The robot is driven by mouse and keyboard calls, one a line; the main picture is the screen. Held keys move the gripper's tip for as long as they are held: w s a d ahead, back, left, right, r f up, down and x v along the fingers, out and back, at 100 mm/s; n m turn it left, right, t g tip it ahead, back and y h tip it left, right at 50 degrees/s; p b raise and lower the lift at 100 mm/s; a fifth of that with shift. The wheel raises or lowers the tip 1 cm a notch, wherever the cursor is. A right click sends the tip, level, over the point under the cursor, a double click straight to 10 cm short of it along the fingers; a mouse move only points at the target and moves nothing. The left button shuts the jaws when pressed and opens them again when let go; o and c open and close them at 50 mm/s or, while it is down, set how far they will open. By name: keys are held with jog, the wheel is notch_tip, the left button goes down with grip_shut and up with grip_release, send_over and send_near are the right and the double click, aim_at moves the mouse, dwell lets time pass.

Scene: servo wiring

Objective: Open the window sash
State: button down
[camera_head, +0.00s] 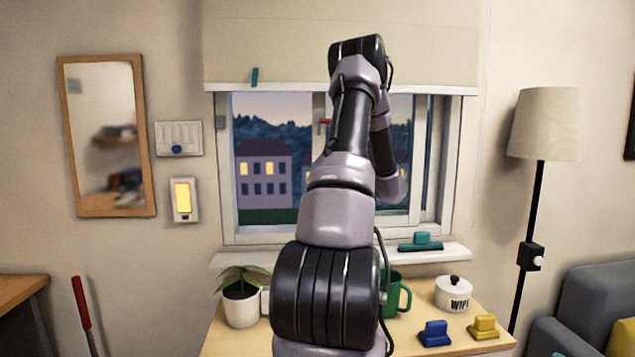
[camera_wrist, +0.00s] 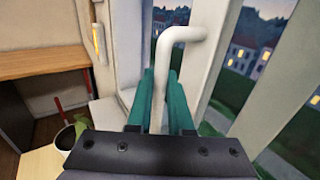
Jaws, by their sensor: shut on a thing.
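The window (camera_head: 263,165) is on the wall ahead in the head view, with my arm across its middle. In the wrist view my gripper (camera_wrist: 161,95) has its teal fingers shut on a white bent handle (camera_wrist: 182,36), one finger on each side of its grip. The handle stands beside a white upright of the sash (camera_wrist: 222,50). Dark outdoor scenery shows on both sides of that upright. Whether it is an open gap or glass on its left is unclear. In the head view my gripper and the handle are hidden behind my arm.
A rolled blind (camera_head: 260,45) hangs above the window. On the sill (camera_head: 290,255) lies a teal squeegee-like tool (camera_head: 420,243). Below, a table (camera_head: 400,335) holds a potted plant (camera_head: 241,300), a green mug (camera_head: 397,293) and a white pot (camera_head: 454,293). A floor lamp (camera_head: 543,125) stands right.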

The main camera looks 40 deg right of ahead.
jog(key=c, duration=0.8)
grip_release()
jog(key=shift+c, duration=0.2)
jog(key=shift+s, duration=0.1)
jog(key=v, duration=1)
jog(key=shift+s+d, duration=0.15)
jog(key=shift+s, duration=0.1)
jog(key=shift+f, duration=0.1)
